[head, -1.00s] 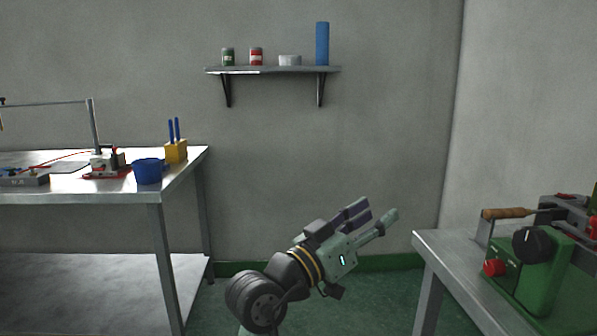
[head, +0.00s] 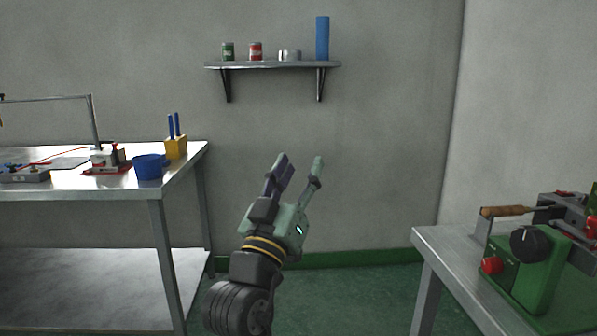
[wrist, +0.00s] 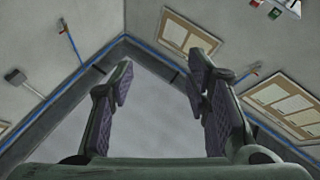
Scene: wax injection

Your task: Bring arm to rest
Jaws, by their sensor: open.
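My gripper (head: 300,165) is in the middle of the head view, pointing up in front of the bare wall. Its two fingers are spread apart with nothing between them. In the wrist view my gripper (wrist: 160,80) is also open and empty, with patterned pads facing each other. Behind the fingers, the wrist view shows the ceiling and upper walls. The gripper touches nothing.
A steel table (head: 100,192) at left bears a blue cup (head: 148,167) and a yellow holder (head: 176,148). A bench (head: 450,262) at right bears a green machine (head: 540,270). A wall shelf (head: 272,66) holds cans and a blue cylinder (head: 322,38). Floor between is clear.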

